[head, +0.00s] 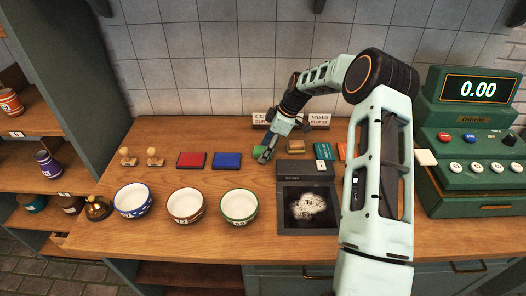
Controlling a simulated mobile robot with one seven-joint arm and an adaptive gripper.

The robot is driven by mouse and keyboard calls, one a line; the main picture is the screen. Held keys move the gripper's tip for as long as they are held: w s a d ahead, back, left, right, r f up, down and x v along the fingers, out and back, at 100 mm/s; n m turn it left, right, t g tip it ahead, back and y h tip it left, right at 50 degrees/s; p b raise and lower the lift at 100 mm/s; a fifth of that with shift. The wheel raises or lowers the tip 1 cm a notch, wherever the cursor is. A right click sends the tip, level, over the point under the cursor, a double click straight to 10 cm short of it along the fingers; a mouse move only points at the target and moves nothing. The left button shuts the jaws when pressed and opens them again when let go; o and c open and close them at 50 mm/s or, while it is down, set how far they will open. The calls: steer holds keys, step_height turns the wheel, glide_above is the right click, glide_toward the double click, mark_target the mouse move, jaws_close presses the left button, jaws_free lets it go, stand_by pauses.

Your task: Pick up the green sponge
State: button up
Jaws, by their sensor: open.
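A green pad (258,150), which looks like the green sponge, lies on the wooden counter in the head view, right of the blue pad. It is partly hidden behind my gripper. My gripper (265,156) points down and left, with its fingertips at the right front edge of the green pad. It is open, and nothing shows between its fingers. I cannot tell whether the fingers touch the pad or hover just above it.
A red pad (191,160) and a blue pad (227,160) lie to the left. Several bowls, including a green-rimmed bowl (239,206), stand in front. A dark scale (306,228) is right of the bowls. A green cash register (472,140) stands far right.

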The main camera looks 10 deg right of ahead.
mark_target(261, 149)
steer(key=shift+c, duration=0.6)
steer(key=c, duration=0.9)
steer(key=shift+c, duration=0.2)
steer(key=shift+r, duration=0.5)
step_height(261, 149, up, 2)
steer(key=shift+r+b, duration=0.15)
steer(key=shift+b, duration=0.2)
steer(key=s+d+r+b, duration=0.3)
steer(key=s+d+r, duration=0.4)
steer(key=s+r, duration=0.2)
steer(key=shift+s+d+r, duration=0.35)
steer(key=shift+s+d, duration=0.05)
steer(key=shift+s, duration=1)
